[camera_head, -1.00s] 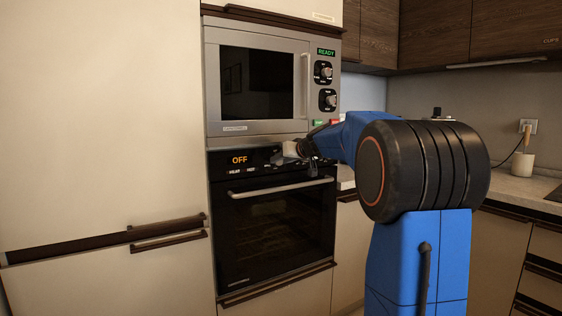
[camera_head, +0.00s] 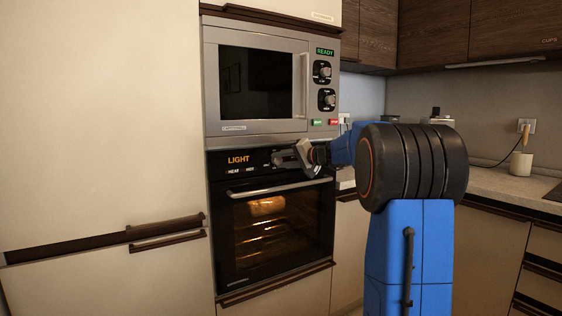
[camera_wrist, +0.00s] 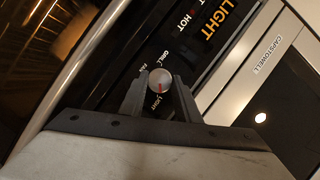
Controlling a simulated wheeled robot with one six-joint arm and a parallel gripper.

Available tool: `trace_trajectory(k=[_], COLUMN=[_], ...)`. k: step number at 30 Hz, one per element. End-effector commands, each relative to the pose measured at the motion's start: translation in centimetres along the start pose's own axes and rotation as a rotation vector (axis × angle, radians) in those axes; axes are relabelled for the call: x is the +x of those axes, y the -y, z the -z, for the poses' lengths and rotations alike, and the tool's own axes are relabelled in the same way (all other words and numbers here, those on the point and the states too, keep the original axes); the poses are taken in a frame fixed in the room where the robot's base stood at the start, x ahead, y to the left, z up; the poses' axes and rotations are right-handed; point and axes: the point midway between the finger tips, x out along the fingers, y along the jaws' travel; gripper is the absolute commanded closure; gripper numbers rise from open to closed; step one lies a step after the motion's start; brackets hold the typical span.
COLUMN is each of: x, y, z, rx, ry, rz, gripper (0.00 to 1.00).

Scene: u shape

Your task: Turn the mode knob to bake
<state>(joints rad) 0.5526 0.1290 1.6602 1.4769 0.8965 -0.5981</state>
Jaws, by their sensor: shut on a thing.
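The mode knob (camera_wrist: 160,80) is a round grey knob with a red pointer mark. It shows between my gripper's two fingers in the wrist view, on the black oven panel. Its red mark points toward the word LIGHT; GRILL and part of another label are also legible around it. My gripper (camera_wrist: 160,98) is shut on the knob. In the head view my gripper (camera_head: 285,158) is at the right part of the panel and hides the knob. The oven display (camera_head: 238,160) reads LIGHT. The oven (camera_head: 270,228) is lit inside, with a light-coloured item on a rack.
The oven door handle (camera_head: 278,189) runs just below my gripper. A microwave (camera_head: 255,85) sits above, with two knobs and a display reading READY. A tall cabinet (camera_head: 100,120) stands left; a counter (camera_head: 480,180) extends right.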

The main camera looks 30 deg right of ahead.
Motion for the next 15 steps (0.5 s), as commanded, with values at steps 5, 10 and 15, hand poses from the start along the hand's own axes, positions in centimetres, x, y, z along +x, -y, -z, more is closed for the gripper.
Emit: trace_trajectory(k=[5,10,15], x=[-0.04,-0.01,0.04], y=[-0.32,-0.51,-0.66], z=[0.06,0.01,-0.08], rx=[0.158,0.306,0.457], ry=[0.002,0.006,0.010], rz=[0.062,0.123,0.184], gripper=[0.93,0.93,0.93])
